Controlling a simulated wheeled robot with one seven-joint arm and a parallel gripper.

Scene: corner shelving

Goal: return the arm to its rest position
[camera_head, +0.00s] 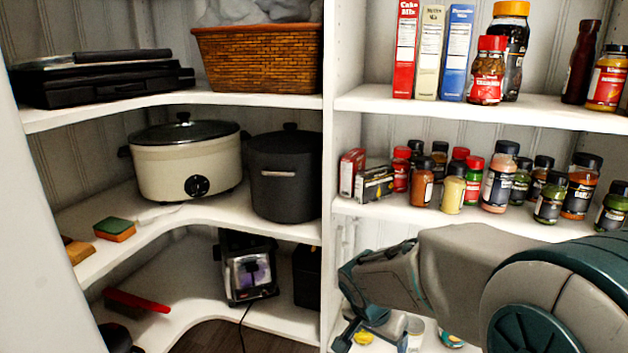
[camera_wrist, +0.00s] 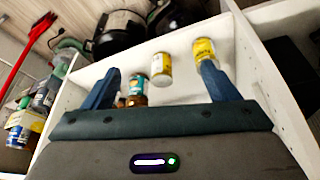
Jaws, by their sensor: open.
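My gripper (camera_head: 372,338) is at the lower middle of the head view, at the end of my arm, which reaches in from the right. It is low in front of the right-hand shelving, below the spice shelf. In the wrist view my gripper (camera_wrist: 160,72) shows two blue fingers spread wide apart, with nothing held between them. A pale yellow-labelled can (camera_wrist: 161,68) and a teal-labelled can (camera_wrist: 137,84) stand on a white shelf beyond the fingers. Another yellow can (camera_wrist: 203,48) is by the right finger, which partly hides it.
The spice shelf (camera_head: 400,211) holds several jars above my gripper. Boxes and bottles fill the shelf over it. The left corner shelves hold a slow cooker (camera_head: 185,165), a black pot (camera_head: 286,175), a toaster (camera_head: 248,270) and a red brush (camera_head: 135,301). A white upright (camera_head: 335,130) divides the shelving.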

